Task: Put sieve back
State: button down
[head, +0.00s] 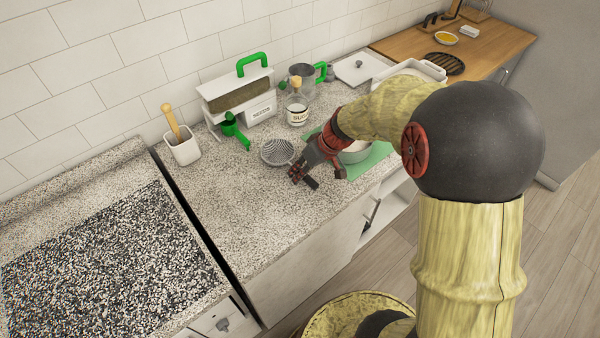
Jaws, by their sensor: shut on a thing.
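The sieve (278,152) is a grey, round, perforated bowl. It is over the speckled countertop, just to the left of my gripper. My gripper (304,177) is shut on the sieve, by what looks like its handle side. The handle is mostly hidden by the fingers. I cannot tell whether the bowl touches the counter or is held slightly above it.
A pale bowl (355,152) on a green mat sits right of my gripper. The front-left counter is clear.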

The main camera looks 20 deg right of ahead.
jog(key=c, duration=1.7)
grip_release()
jog(key=p+v, duration=0.3)
jog(key=v, duration=0.9)
jog(key=s+a+r+m+h, duration=0.1)
jog(key=s+a+r, duration=0.1)
jog(key=s+r, duration=0.2)
jog(key=s+a+r+m+t+h, duration=0.1)
jog(key=s+r, duration=0.3)
jog(key=s, duration=0.5)
jog(key=s+a+r+m+t+h, duration=0.1)
jog(key=s+a+r+h, duration=0.1)
jog(key=s+r, duration=0.3)
jog(key=shift+s+a, duration=0.7)
jog(key=shift+s, duration=0.2)
